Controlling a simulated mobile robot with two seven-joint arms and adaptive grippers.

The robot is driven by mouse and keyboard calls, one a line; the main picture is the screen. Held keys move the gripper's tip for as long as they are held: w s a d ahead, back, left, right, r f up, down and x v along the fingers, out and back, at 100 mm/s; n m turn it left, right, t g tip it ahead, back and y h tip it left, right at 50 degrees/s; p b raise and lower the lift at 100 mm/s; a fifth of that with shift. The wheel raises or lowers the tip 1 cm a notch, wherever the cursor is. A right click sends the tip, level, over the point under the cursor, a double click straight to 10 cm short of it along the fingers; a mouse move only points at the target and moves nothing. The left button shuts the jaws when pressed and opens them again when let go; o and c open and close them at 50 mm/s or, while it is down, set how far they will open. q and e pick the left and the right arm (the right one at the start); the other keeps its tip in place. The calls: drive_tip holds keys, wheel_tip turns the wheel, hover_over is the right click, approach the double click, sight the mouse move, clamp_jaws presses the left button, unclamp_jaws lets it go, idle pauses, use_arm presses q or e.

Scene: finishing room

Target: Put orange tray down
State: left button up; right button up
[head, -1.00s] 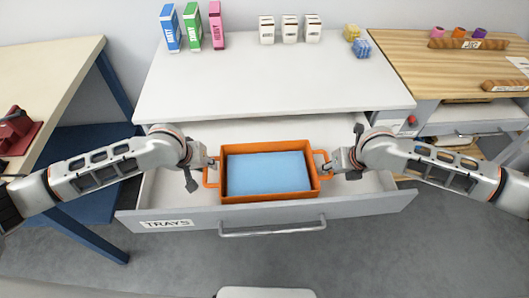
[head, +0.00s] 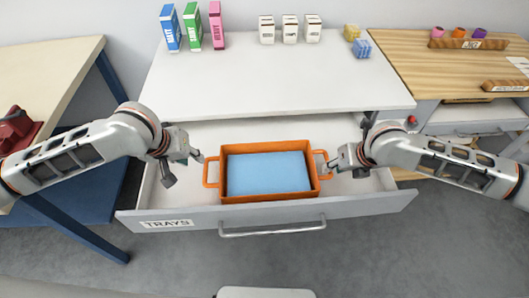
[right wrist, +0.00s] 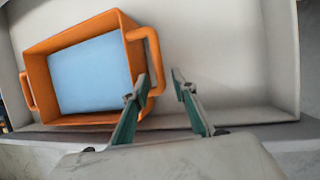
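The orange tray (head: 265,198) sits level inside the open drawer labelled TRAYS (head: 372,205), with a light blue sheet or block (head: 267,172) in it. In the right wrist view the tray (right wrist: 90,122) shows with its handle beside the left finger. My left gripper (head: 184,168) is open and empty, just left of the tray's left handle (head: 207,172) and apart from it. My right gripper (head: 333,163) is at the right handle (head: 325,165). In the right wrist view its fingers (right wrist: 160,85) are spread; whether one touches the handle is unclear.
The white worktop (head: 270,85) above the drawer holds several boxes and two small cubes at the back. A wooden bench (head: 445,75) stands at right, a blue-legged table (head: 50,60) at left. The drawer has free floor on both sides of the tray.

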drive_tip(key=v, duration=0.8)
drive_tip(key=shift+r, duration=0.25)
drive_tip(key=shift+s, duration=0.15)
